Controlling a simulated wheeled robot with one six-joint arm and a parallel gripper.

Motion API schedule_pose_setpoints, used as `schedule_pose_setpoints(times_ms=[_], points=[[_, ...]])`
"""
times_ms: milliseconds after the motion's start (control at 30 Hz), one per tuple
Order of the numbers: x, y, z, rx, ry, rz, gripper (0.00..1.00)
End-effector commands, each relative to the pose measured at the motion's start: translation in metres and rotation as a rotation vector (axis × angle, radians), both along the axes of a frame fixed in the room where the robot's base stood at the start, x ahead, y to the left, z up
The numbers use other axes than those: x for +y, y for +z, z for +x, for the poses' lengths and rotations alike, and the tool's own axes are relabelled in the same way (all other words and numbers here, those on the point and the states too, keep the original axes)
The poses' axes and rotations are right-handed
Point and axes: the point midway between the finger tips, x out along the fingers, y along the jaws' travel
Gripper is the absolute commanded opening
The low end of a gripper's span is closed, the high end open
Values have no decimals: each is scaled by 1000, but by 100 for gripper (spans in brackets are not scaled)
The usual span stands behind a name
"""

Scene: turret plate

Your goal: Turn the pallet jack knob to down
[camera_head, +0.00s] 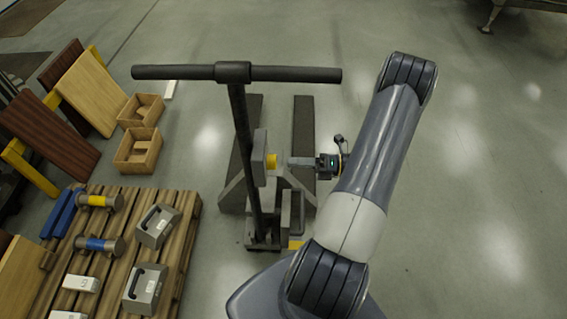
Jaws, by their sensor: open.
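The pallet jack (234,72) stands in the middle of the head view with its black T-shaped handle upright. A grey box (259,158) sits beside the handle post. The knob's setting and any marks are too small to read.
A wooden pallet (190,215) with grey cases, cylinders and white boxes stands at the lower left. Two open wooden boxes (138,150) and leaning boards (88,92) are behind it. The jack's forks (304,125) extend backward. The floor at right is clear.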

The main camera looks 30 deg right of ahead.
Motion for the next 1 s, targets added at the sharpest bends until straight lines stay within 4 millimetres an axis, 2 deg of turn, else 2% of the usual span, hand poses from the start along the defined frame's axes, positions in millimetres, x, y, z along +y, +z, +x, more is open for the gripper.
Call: schedule_pose_setpoints(times_ms=[33, 200, 400, 767, 867, 1000], points=[[-10, -3, -6, -1, -4, -2, 63], [-33, -2, -22, 0, -2, -2, 63], [-46, -1, -31, 0, -1, -1, 63], [-46, -1, -31, 1, 1, 1, 63], [-41, 0, -28, 0, 3, 1, 63], [-26, 2, -18, 2, 6, 3, 63]])
